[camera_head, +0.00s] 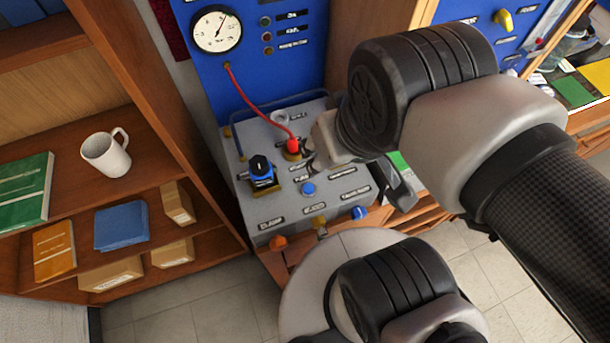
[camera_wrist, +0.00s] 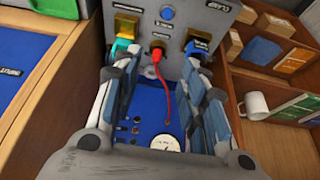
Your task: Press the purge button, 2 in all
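A round blue button (camera_head: 308,188) sits on the sloped top of the grey regulator box (camera_head: 265,210). It also shows in the wrist view (camera_wrist: 167,13), near the top edge. The small labels around it are too blurred to read surely, so I cannot tell if it is the purge button. My gripper (camera_head: 309,155) hangs over the box, behind the blue button in the head view. In the wrist view my gripper (camera_wrist: 160,62) has its fingers wide apart with nothing held. A red hose fitting (camera_head: 292,146) shows between the fingers in the wrist view (camera_wrist: 157,46).
A black knob (camera_head: 261,167) on a yellow-edged base stands left of the button. A red hose (camera_head: 255,103) runs up to a gauge (camera_head: 216,30) on the blue panel. A shelf holds a mug (camera_head: 105,155).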

